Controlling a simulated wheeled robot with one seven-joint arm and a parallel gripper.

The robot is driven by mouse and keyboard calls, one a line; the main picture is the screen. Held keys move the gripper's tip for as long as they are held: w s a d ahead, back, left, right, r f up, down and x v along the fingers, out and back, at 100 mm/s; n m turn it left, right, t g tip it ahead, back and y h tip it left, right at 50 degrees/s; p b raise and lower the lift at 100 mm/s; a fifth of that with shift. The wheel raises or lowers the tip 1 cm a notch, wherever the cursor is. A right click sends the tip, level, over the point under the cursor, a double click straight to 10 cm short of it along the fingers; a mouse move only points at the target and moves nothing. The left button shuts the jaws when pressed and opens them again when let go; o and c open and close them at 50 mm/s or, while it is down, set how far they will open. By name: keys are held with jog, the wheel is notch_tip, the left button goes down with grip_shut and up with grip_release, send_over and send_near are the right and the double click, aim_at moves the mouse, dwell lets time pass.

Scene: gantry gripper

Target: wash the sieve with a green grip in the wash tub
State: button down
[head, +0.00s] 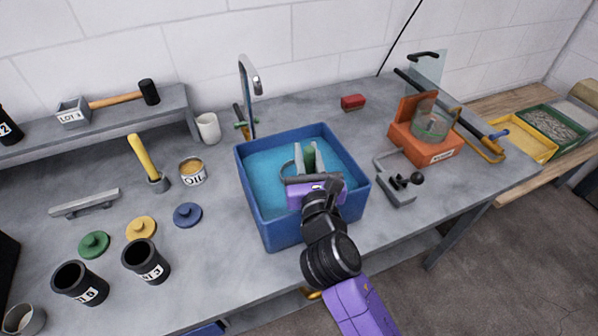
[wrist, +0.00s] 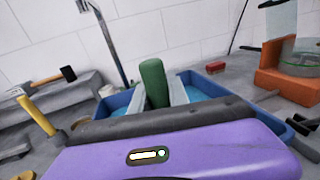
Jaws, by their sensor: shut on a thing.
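The blue wash tub (head: 282,238) stands on the grey bench with light blue water in it. My gripper (head: 309,160) is over the tub, its fingers reaching down inside the walls. It is shut on the green grip (head: 311,157) of the sieve, which also shows between the two fingers in the wrist view (wrist: 153,82).
A tap (head: 250,85) rises behind the tub. An orange stand with a glass bowl (head: 432,122) and a small grey clamp-like device (head: 397,187) are to the right. A white cup (head: 208,127), oil tin (head: 192,171) and blue lid (head: 187,215) are to the left.

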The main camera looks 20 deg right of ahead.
notch_tip(320, 180, up, 10)
jog(key=p, duration=0.6)
jog(key=shift+r, duration=0.25)
jog(key=shift+w, duration=0.1)
dwell(0.9)
